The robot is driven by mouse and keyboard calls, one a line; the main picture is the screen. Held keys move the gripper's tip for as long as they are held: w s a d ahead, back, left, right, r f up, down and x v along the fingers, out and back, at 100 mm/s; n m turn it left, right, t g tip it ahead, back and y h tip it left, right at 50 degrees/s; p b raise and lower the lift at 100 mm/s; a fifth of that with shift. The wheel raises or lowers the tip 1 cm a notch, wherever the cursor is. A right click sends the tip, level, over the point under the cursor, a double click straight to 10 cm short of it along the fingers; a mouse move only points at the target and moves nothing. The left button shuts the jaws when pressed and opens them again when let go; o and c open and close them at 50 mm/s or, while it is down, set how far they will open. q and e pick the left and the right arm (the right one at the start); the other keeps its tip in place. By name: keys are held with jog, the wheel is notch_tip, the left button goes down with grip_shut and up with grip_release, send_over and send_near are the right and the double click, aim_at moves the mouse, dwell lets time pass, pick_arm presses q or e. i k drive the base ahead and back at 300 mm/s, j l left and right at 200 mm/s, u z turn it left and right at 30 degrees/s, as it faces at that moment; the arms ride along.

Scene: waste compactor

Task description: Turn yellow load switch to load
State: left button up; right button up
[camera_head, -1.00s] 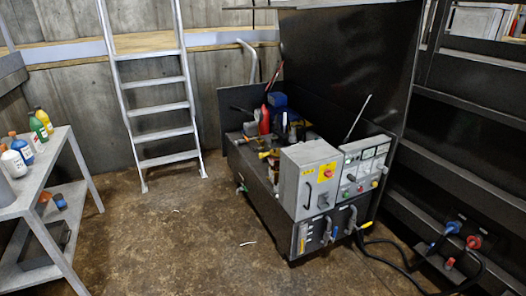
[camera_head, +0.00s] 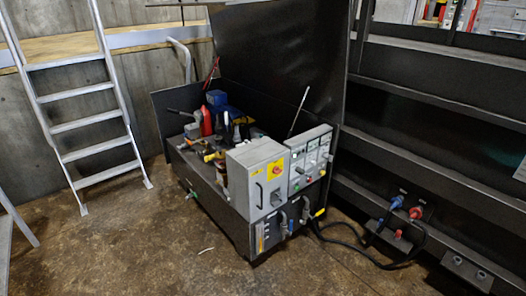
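A dark machine (camera_head: 215,205) with a raised black lid (camera_head: 285,60) stands in the middle of the view. On its front right corner is a grey control box (camera_head: 240,180) with a yellow plate bearing a red knob (camera_head: 276,170). A grey panel (camera_head: 309,160) with gauges and small coloured knobs stands beside the box. A yellow-tipped part (camera_head: 319,212) shows low on the machine's front right. I cannot tell which of these is the load switch, or its setting; labels are too small to read. Neither of my grippers is in view.
A metal ladder (camera_head: 95,120) leans at the left. Black cables run from the machine to blue (camera_head: 396,202) and red (camera_head: 415,212) plugs on the dark structure at right. The brown floor in front and left of the machine is mostly clear.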

aim_at(207, 159)
jog(key=i+j+z, duration=0.75)
jog(key=j+z, duration=0.2)
jog(key=i+j+z, duration=0.15)
jog(key=j+z, duration=0.15)
jog(key=j, duration=0.25)
jog(key=i+j, duration=0.15)
jog(key=j, duration=0.3)
jog(key=i+j, duration=0.1)
jog(key=j, duration=0.35)
jog(key=i+j+z, duration=0.1)
jog(key=j, duration=0.35)
jog(key=i+j, duration=0.15)
jog(key=j, duration=0.3)
jog(key=i+j, duration=0.1)
jog(key=j, duration=0.35)
jog(key=i+j+z, duration=0.1)
jog(key=j, duration=0.35)
jog(key=i+j, duration=0.1)
jog(key=j, duration=0.4)
